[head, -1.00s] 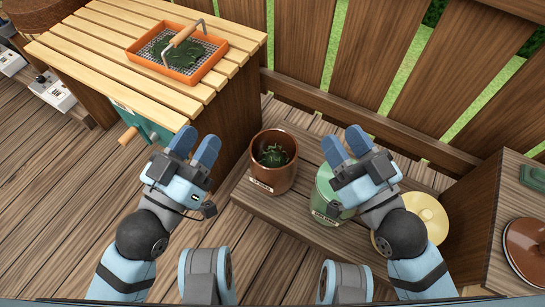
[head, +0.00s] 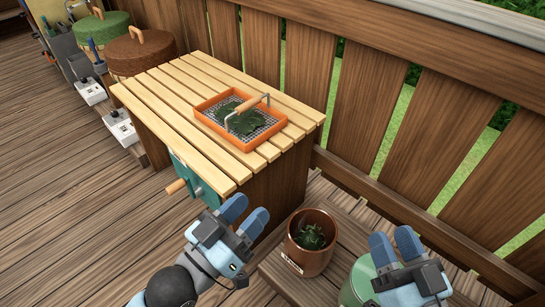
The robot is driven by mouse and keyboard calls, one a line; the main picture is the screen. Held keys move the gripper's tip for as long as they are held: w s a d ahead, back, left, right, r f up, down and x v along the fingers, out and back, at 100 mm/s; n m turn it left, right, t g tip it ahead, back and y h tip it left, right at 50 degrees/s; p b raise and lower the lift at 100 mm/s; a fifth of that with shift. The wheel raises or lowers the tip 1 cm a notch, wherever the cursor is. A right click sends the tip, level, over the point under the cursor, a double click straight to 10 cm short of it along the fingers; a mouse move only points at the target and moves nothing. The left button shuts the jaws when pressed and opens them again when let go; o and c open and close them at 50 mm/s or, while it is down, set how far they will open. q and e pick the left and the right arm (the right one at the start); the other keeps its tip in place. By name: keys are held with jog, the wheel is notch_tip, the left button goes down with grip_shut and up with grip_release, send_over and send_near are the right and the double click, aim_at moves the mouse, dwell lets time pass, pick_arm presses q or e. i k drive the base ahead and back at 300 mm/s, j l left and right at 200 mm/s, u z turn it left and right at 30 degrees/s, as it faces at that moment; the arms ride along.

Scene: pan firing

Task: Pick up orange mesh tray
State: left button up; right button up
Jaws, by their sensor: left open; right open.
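The orange mesh tray (head: 212,101) sits on the slatted wooden table. It has an orange rim, a grey mesh bottom, dark green leaves (head: 238,118) on the mesh, and a metal handle with a wooden grip (head: 251,103) arching over it. My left gripper (head: 245,214) is open and empty, in front of the table and below the tray in the picture. My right gripper (head: 394,246) is open and empty at the lower right, over the green canister, well away from the tray.
The slatted table (head: 163,97) has bare slats around the tray. A brown pot (head: 307,259) with leaves and a green canister (head: 357,285) stand on a low bench. A wooden fence (head: 400,110) runs behind. A teal part with a wooden knob (head: 176,186) juts from the table's front.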

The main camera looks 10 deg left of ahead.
aim_at(246, 121)
jog(key=i+j+z, duration=0.25)
jog(key=j+z, duration=0.3)
jog(key=j, duration=0.15)
jog(key=j+z, duration=0.25)
jog(key=j, duration=0.15)
jog(key=i, duration=0.05)
